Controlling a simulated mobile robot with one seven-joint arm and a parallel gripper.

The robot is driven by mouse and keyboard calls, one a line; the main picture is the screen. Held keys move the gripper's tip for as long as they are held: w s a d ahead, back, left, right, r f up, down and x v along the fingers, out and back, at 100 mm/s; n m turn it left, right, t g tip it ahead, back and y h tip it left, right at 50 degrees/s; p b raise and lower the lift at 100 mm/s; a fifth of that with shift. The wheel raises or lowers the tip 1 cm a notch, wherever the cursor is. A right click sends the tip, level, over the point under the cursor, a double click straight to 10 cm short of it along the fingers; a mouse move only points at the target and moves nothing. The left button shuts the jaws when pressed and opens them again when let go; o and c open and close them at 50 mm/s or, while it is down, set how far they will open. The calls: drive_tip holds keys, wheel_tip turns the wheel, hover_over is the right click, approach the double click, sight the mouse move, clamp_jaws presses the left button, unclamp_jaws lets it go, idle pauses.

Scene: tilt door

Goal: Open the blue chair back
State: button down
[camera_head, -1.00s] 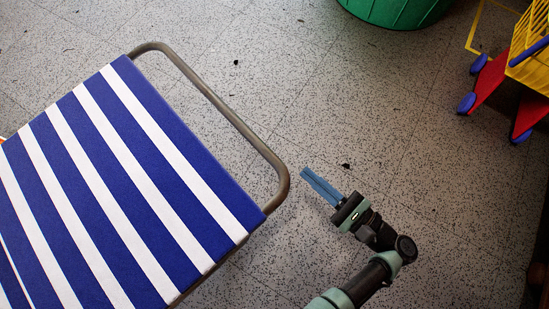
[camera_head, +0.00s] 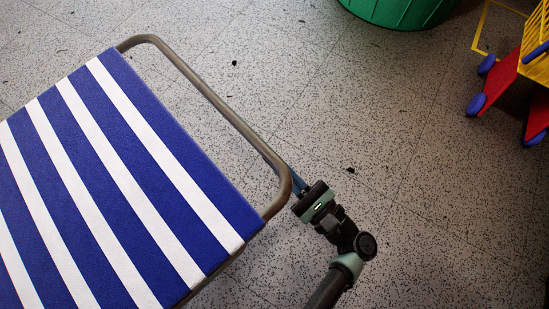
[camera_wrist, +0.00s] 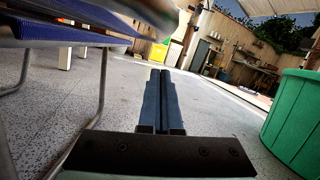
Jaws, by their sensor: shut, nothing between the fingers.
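The blue chair back (camera_head: 110,190) is a blue and white striped panel at the left of the head view. It has a grey-brown tube frame (camera_head: 215,98) looping out past its far edge. My gripper (camera_head: 284,174) is at the right corner of this loop, with its blue fingers partly hidden beneath the tube. In the wrist view the fingers (camera_wrist: 163,95) are pressed together with nothing between them. The underside of the chair (camera_wrist: 65,33) shows above and left of the fingers. I cannot tell whether the fingers touch the tube.
A green bin (camera_head: 402,8) stands at the top of the head view and at the right of the wrist view (camera_wrist: 296,120). A red and yellow toy cart (camera_head: 515,70) is at the upper right. The speckled floor (camera_head: 400,150) between is clear.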

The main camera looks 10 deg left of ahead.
drive_tip(key=shift+s+a+r+b, duration=0.1)
drive_tip(key=shift+s+r+b, duration=0.05)
drive_tip(key=shift+r, duration=0.6)
drive_tip(key=shift+s+a+r+b, duration=0.1)
drive_tip(key=shift+s+r+b, duration=0.05)
drive_tip(key=shift+r, duration=0.55)
